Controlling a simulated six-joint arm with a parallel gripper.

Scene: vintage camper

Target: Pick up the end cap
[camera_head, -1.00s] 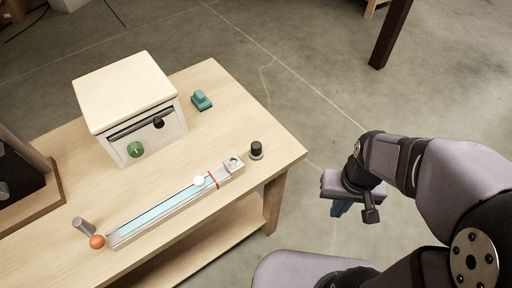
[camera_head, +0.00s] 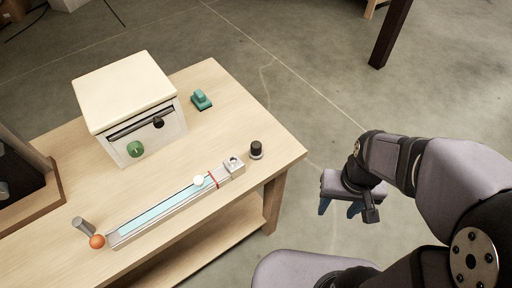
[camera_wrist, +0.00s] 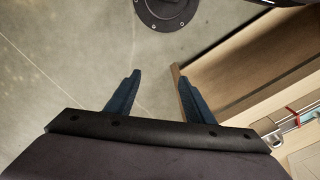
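I cannot tell for sure which piece is the end cap. A small black cylindrical piece (camera_head: 256,149) stands upright on the table near its right corner. Beside it, a silver block (camera_head: 234,166) sits at the right end of a long rail (camera_head: 150,222) with a light blue strip, a white knob and a red band. My gripper (camera_head: 339,208) is off the table's right side, over the floor, apart from all of these. Its blue fingers are spread with nothing between them; they also show in the wrist view (camera_wrist: 159,78).
The wooden table (camera_head: 215,92) also holds a cream box (camera_head: 127,95) with green and black knobs, a teal piece (camera_head: 201,99), a grey cylinder (camera_head: 84,227) and an orange ball (camera_head: 97,241). A lower shelf (camera_head: 215,238) lies under the top.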

